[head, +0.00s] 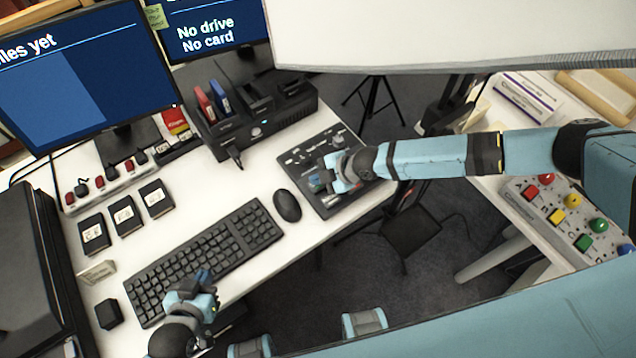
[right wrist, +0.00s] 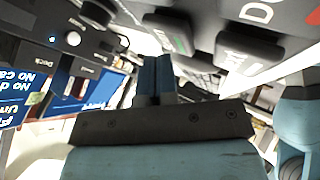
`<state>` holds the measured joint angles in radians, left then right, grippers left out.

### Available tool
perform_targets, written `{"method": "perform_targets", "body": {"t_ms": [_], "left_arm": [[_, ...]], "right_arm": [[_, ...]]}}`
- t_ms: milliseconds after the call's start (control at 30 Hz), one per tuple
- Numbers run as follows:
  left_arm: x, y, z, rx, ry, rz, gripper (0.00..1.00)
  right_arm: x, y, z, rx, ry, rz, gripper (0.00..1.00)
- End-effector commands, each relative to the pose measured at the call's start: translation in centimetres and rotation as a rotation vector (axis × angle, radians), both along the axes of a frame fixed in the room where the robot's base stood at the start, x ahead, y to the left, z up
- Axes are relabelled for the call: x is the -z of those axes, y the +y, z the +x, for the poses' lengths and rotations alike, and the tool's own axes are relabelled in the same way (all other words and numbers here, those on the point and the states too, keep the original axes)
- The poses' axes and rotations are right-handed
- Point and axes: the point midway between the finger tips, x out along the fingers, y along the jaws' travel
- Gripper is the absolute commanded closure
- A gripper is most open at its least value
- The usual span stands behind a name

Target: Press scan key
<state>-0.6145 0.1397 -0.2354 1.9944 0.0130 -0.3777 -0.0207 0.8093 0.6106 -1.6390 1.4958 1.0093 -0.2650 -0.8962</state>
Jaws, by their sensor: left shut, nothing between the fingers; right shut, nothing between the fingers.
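A dark control panel (head: 346,209) with keys and knobs lies on the white desk, right of the mouse. My right gripper (head: 326,180) is shut and empty over this panel and hides part of it. In the right wrist view its closed fingers (right wrist: 154,78) point toward black raised keys. One key (right wrist: 170,32) has a green mark; another dark key (right wrist: 243,54) is to its right. I cannot read which one is the scan key, nor tell whether the fingers touch any key. My left gripper (head: 200,278) is shut and empty over the lower part of the keyboard (head: 210,255).
A black mouse (head: 287,205) lies between keyboard and panel. A dock with red and blue drives (head: 255,120) stands behind the panel. Two monitors stand at the back; one (head: 205,28) reads "No drive No card". A box with coloured buttons (head: 565,215) is on the right table.

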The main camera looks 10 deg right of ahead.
Motion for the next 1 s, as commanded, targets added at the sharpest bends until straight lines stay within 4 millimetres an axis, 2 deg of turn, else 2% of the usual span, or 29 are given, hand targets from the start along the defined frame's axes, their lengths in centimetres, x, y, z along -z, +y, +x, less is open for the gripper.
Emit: {"method": "perform_targets", "body": {"t_ms": [1000], "left_arm": [[0.87, 0.04, 0.0, -0.001, 0.001, 0.001, 1.0]], "right_arm": [[0.65, -0.04, 0.03, 0.001, 0.001, -0.001, 1.0]]}}
